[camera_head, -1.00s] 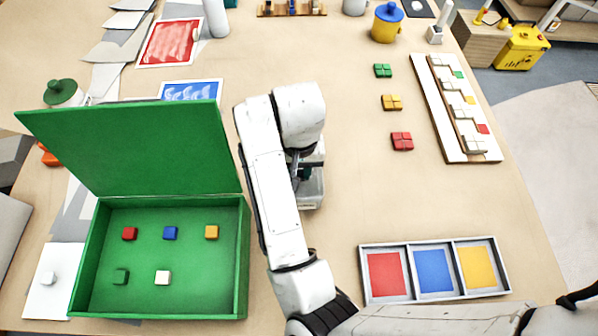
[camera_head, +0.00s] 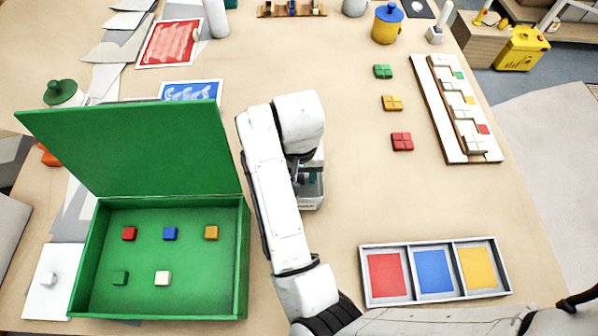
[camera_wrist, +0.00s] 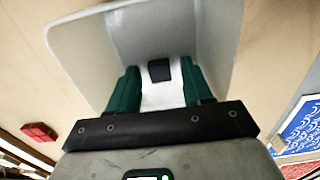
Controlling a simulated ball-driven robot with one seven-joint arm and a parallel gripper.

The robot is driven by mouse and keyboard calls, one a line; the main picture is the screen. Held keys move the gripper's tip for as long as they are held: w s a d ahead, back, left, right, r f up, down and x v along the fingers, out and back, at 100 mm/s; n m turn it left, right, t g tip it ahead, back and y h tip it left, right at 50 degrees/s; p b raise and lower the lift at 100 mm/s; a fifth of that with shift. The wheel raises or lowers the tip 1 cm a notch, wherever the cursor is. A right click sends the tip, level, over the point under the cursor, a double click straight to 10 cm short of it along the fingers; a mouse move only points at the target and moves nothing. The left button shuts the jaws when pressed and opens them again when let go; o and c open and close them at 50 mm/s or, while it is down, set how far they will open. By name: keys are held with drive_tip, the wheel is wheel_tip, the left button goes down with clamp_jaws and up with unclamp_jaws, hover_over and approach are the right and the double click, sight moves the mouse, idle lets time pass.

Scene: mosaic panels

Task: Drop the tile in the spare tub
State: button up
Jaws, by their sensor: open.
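My gripper (camera_wrist: 160,88) is open, its two green fingers apart inside the mouth of a grey-white tub (camera_wrist: 85,55) in the wrist view. A small dark square tile (camera_wrist: 160,70) shows between and beyond the fingertips, against a white patch at the tub's bottom. The fingers do not touch it. In the head view the tub (camera_head: 314,190) shows only in part, since my arm hides most of it and the fingertips.
A green lidded box (camera_head: 200,290) with several small cubes stands open at left. A three-part tray (camera_head: 363,272) with red, blue and yellow panels lies at right front. Red, yellow and green tile blocks (camera_head: 391,103) and a white rack (camera_head: 435,120) are at right. Table between is clear.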

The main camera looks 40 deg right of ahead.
wheel_tip(320, 180, up, 12)
drive_tip(key=p, duration=0.3)
drive_tip(key=shift+r, duration=0.15)
